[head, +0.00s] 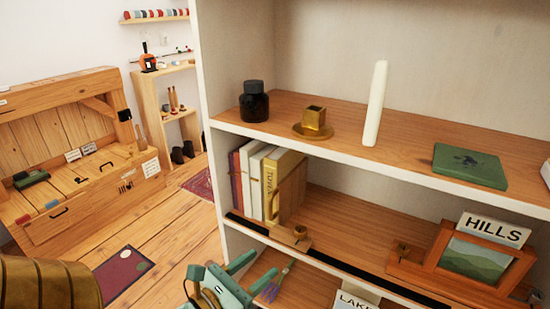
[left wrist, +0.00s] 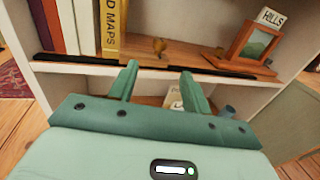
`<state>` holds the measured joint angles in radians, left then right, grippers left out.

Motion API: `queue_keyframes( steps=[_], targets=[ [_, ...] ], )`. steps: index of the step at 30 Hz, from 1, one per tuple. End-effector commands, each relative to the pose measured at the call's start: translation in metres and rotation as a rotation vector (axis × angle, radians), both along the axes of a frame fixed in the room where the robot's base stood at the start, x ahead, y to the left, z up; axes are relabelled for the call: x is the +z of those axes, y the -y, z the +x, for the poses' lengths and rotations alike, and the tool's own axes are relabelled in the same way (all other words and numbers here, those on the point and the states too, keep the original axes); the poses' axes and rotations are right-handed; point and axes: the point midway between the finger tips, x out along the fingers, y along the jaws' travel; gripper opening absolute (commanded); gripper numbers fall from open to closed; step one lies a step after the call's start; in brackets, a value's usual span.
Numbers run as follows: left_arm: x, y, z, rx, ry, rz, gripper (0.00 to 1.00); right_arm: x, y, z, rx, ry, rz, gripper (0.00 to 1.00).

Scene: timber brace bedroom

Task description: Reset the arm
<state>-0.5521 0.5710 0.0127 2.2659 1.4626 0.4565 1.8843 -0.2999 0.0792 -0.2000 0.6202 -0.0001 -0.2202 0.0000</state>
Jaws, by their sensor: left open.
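My left gripper (head: 252,273) is low in the head view, in front of the white shelf unit. In the left wrist view its two green fingers (left wrist: 159,72) stand apart with nothing between them. They point toward the shelf with the books and the framed picture, and I cannot tell how far they are from its edge. My right gripper is not seen in either view.
The top shelf (head: 400,160) holds a black jar (head: 254,102), a brass candle holder (head: 313,122), a white candle (head: 375,103) and a green box (head: 469,166). Books (head: 268,180) and a HILLS picture frame (head: 484,258) stand below. Open floor (head: 175,240) lies left.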

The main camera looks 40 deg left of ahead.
Motion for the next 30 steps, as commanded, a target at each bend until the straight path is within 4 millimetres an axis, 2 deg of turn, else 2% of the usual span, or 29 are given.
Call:
queue_keyframes(
  steps=[9,11,13,14,15,17,18,20,21,23,24,26,27,29,30],
  targets=[
    [0.000,0.000,0.000,0.000,0.000,0.029,0.48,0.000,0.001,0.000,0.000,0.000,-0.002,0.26],
    [-0.001,0.002,0.000,-0.011,-0.003,0.108,0.48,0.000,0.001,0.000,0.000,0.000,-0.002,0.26],
    [-0.006,0.007,0.000,-0.049,-0.008,0.332,0.48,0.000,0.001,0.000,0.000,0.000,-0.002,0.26],
    [-0.019,0.006,-0.002,-0.071,-0.027,0.485,0.48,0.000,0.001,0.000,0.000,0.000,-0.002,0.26],
    [-0.048,0.002,-0.007,-0.116,-0.073,0.732,0.48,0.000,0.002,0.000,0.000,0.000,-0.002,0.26],
    [-0.100,-0.007,-0.022,-0.206,-0.154,1.096,0.48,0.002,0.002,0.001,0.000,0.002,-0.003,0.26],
    [-0.133,-0.014,-0.035,-0.282,-0.206,1.319,0.48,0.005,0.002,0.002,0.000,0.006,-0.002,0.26],
    [-0.180,-0.023,-0.060,-0.423,-0.274,1.620,0.48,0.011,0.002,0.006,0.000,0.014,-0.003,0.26],
    [-0.209,-0.028,-0.079,-0.534,-0.309,1.800,0.48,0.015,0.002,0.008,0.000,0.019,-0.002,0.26],
    [-0.251,-0.034,-0.113,-0.731,-0.347,2.034,0.48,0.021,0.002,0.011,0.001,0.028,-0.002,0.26],
    [-0.277,-0.037,-0.138,-0.879,-0.356,2.169,0.48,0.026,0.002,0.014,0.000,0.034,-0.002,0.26],
    [-0.311,-0.039,-0.181,-1.129,-0.340,2.338,0.48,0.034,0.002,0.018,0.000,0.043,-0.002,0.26],
    [-0.331,-0.038,-0.212,-1.308,-0.308,2.423,0.48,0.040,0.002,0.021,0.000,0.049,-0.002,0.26],
    [-0.356,-0.032,-0.260,-1.591,-0.221,2.510,0.48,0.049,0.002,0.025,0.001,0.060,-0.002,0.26],
    [-0.368,-0.027,-0.293,-1.779,-0.137,2.539,0.48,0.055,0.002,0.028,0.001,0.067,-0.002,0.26]
  ],
)
